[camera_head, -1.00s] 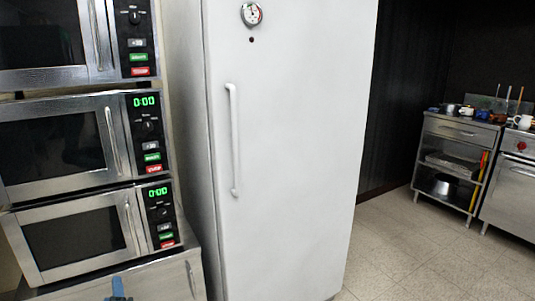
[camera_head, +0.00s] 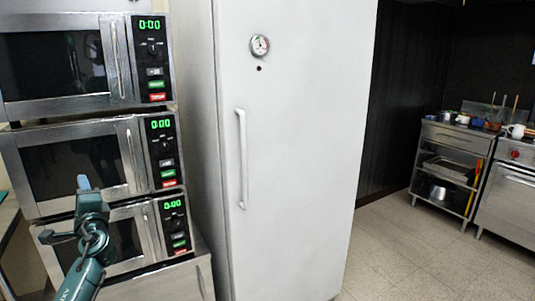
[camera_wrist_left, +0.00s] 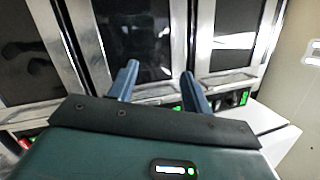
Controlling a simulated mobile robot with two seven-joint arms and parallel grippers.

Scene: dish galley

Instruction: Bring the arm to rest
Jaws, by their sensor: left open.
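My left gripper (camera_head: 84,184) is raised in front of the stacked microwaves at the left of the head view. In the left wrist view, its two blue fingers (camera_wrist_left: 160,82) stand apart with nothing between them, and the microwave fronts are beyond them. The gripper overlaps the middle microwave (camera_head: 80,160) and the lower microwave (camera_head: 125,235) in the head view. I cannot tell the exact gap to them. My right gripper shows in neither view.
A top microwave (camera_head: 60,60) completes the stack. A tall white fridge (camera_head: 300,150) stands right of it, door shut. Tiled floor (camera_head: 400,260) is open to the right. A steel cart (camera_head: 445,165) and a stove (camera_head: 510,205) stand at the far right.

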